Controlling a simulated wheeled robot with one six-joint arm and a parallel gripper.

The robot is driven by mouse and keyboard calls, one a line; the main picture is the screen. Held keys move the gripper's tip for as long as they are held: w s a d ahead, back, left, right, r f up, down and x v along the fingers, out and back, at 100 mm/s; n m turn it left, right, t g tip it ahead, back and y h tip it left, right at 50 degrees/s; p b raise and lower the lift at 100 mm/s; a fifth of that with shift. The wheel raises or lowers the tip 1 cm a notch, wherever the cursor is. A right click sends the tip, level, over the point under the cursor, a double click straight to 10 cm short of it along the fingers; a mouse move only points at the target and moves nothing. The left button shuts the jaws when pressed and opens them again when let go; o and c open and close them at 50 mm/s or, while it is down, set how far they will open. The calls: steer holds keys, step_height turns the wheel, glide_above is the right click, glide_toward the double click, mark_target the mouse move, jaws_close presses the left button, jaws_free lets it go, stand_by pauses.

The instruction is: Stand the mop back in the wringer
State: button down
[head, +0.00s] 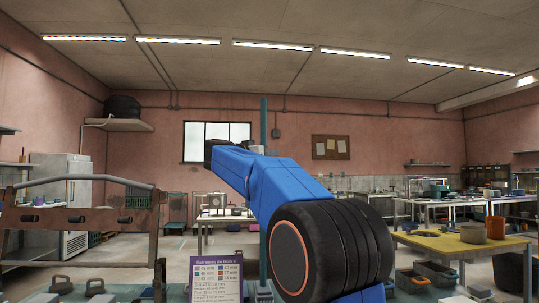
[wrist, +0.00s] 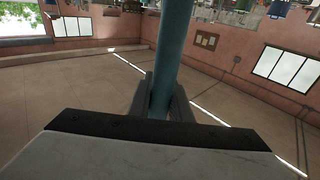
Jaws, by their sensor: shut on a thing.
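The mop's teal handle (head: 263,190) stands upright in the middle of the head view, partly hidden behind my blue arm. In the wrist view the handle (wrist: 167,60) runs between the two dark fingers of my gripper (wrist: 162,103). The gripper is shut on the handle. In the head view only a small pale part of my gripper (head: 257,149) shows beside the pole. The mop's lower end is near the bottom edge, by a grey part that I cannot make out. I cannot pick out the wringer for sure.
A printed sign (head: 215,278) stands left of the pole's foot. A rusty frame with a grey rail (head: 85,181) is at the left. A yellow-topped table (head: 460,246) with pots is at the right, grey bins (head: 436,272) below it. Open floor lies behind, at the left.

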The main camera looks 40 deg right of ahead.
steer(key=c, duration=1.6)
jaws_free()
steer(key=shift+f, duration=0.1)
steer(key=v, duration=1.1)
steer(key=shift+a, duration=0.3)
steer(key=shift+o, duration=0.3)
steer(key=shift+a, duration=0.25)
